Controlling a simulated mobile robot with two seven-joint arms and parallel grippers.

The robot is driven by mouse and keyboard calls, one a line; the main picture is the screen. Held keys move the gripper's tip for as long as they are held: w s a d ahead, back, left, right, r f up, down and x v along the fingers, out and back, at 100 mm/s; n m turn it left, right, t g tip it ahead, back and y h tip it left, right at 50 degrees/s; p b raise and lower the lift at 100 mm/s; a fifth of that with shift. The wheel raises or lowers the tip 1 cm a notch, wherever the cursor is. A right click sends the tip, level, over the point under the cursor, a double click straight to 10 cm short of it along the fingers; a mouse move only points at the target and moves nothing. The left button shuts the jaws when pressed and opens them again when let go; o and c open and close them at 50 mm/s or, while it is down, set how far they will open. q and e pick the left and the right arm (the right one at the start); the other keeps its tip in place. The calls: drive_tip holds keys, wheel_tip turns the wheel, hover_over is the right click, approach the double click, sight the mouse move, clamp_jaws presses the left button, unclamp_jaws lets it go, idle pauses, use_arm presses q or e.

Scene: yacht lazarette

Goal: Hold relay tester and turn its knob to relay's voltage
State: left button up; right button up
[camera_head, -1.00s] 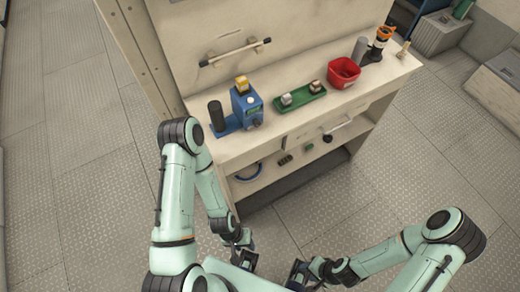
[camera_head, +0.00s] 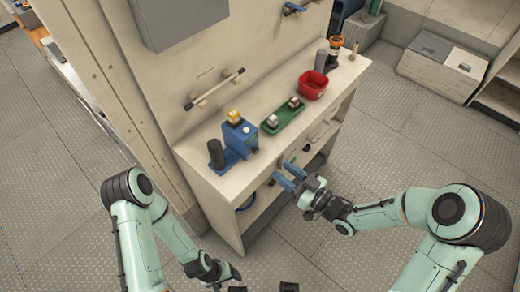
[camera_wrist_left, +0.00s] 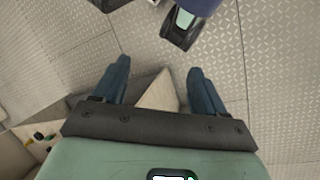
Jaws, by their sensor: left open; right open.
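The relay tester (camera_head: 241,138), a blue box with a small greenish display, stands on the bench top at its left end. A yellow-topped relay (camera_head: 234,117) sits on it, and an upright black cylinder (camera_head: 216,153) stands on its blue base. The tester's knob and any voltage marking are too small to tell. My right gripper (camera_head: 284,176) is open and empty, its blue fingers at the bench's front edge, right of and below the tester. My left gripper (camera_head: 222,274) is low in front of the bench; the left wrist view shows its fingers (camera_wrist_left: 158,82) apart and empty, above the floor.
A green tray (camera_head: 270,127) with two relays (camera_head: 294,102) lies right of the tester. A red bin (camera_head: 312,84), grey cylinder (camera_head: 320,61) and black-and-orange item (camera_head: 334,50) stand farther right. A bar handle (camera_head: 214,89) is on the wall behind. Open shelf below.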

use_arm(q)
drive_tip(key=w+a+r+m+y, duration=0.5)
drive_tip(key=w+a+r+m, duration=1)
drive_tip(key=w+r+m, duration=0.5)
wheel_tip(320, 180, up, 28)
drive_tip(key=n+h, duration=0.1)
drive_tip(key=n, duration=0.5)
hover_over(216, 155)
drive_tip(key=w, duration=0.2)
drive_tip(key=shift+s+a+f+t, duration=0.1)
drive_tip(key=shift+s+a+t, duration=0.05)
drive_tip(key=shift+a+t, duration=0.25)
wheel_tip(216, 155, down, 13)
drive_tip(key=shift+d+f, duration=0.1)
